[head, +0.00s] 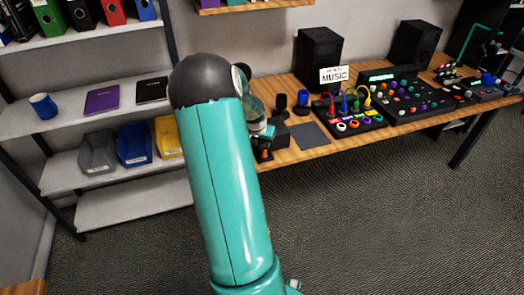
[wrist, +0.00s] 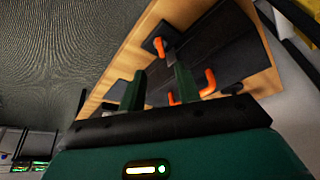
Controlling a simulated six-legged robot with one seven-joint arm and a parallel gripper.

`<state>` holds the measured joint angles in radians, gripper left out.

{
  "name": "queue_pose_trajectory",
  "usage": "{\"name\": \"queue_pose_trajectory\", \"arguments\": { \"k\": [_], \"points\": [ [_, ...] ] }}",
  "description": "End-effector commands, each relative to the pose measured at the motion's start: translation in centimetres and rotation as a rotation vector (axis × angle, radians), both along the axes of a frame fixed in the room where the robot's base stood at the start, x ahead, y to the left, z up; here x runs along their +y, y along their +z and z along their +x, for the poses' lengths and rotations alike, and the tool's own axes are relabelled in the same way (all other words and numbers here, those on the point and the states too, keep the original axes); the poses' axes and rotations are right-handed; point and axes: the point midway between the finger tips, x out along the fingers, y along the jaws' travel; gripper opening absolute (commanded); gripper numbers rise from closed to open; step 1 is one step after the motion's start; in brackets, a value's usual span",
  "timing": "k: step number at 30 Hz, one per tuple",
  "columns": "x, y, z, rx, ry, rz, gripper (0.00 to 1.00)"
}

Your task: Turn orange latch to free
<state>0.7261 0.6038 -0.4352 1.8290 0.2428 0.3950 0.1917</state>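In the wrist view, my gripper (wrist: 160,73) has its two dark green fingers apart, with nothing visible held between them. An orange handle (wrist: 208,83) is bent upward beside the right finger, and a short orange piece (wrist: 172,98) shows low between the fingers. They look like parts of one latch, but the finger hides the middle; contact cannot be told. Another orange piece (wrist: 160,47) stands on a small dark block beyond the fingertips. In the head view, a small orange spot (head: 265,153) shows at the desk's left end, and my arm hides most of the gripper.
The wooden desk (head: 290,88) carries a dark flat pad (head: 309,134), a mixer with coloured cables (head: 347,112), a larger console (head: 400,95) and two speakers. Shelves with bins (head: 135,146) stand left. The carpeted floor in front is clear.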

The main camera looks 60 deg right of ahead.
Motion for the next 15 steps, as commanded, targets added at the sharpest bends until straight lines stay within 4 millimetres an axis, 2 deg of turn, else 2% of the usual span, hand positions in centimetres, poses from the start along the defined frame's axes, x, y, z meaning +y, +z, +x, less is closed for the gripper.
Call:
{"name": "queue_pose_trajectory", "arguments": {
  "k": [3, 9, 15],
  "points": [
    [-1.0, -2.4, 0.1, 0.003, 0.000, 0.003, 0.33],
    [-2.4, -5.8, 0.5, 0.002, 0.001, 0.002, 0.33],
    [-3.2, -7.7, 0.9, 0.001, 0.004, 0.001, 0.33]
  ]
}}
